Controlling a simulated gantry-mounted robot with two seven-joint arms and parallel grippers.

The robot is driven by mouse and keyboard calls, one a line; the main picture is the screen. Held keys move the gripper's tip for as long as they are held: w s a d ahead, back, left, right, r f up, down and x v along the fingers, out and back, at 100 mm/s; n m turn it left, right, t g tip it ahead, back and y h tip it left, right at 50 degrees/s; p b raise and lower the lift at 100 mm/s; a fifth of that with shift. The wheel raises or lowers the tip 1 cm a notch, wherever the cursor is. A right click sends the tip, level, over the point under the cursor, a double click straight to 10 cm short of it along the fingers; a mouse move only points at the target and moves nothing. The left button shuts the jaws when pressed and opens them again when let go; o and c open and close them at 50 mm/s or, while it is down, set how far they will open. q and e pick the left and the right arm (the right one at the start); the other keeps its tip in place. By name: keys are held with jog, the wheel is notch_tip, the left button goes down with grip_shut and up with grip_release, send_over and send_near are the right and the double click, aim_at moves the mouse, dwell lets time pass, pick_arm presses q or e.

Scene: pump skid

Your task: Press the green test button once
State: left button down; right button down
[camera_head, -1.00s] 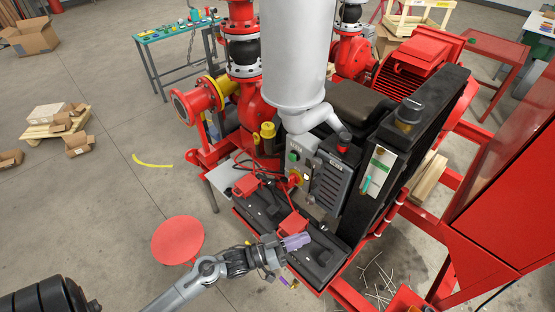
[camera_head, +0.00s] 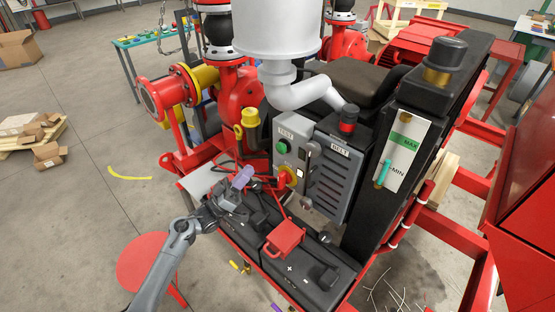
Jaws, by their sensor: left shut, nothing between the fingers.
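The green test button (camera_head: 282,146) sits on the grey control box (camera_head: 291,127), under a label reading TEST. A red and yellow rotary switch (camera_head: 289,175) is below it on the same face. My left gripper (camera_head: 243,177) is shut and empty, its purple fingertips pointing up and right. The button is not covered. My right gripper is not in view.
Black batteries (camera_head: 318,262) with red terminal covers (camera_head: 284,238) and red cables lie below the box. A white exhaust pipe (camera_head: 300,92) hangs above it. A yellow-capped fitting (camera_head: 250,117) stands left of the box. A round red stool (camera_head: 140,262) is at lower left.

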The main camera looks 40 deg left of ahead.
pick_arm(q)
jog(key=shift+w+r, duration=0.2)
jog(key=shift+w, duration=0.1)
jog(key=shift+w+f+b, duration=0.1)
jog(key=shift+b, duration=0.2)
jog(key=b, duration=0.6)
send_near(282, 148)
notch_tip(282, 148, up, 4)
jog(key=w, duration=0.2)
jog(key=shift+w+d+r, duration=0.2)
jog(key=shift+d+r, duration=0.1)
jog(key=shift+d, duration=0.2)
dwell(0.4)
dwell(0.7)
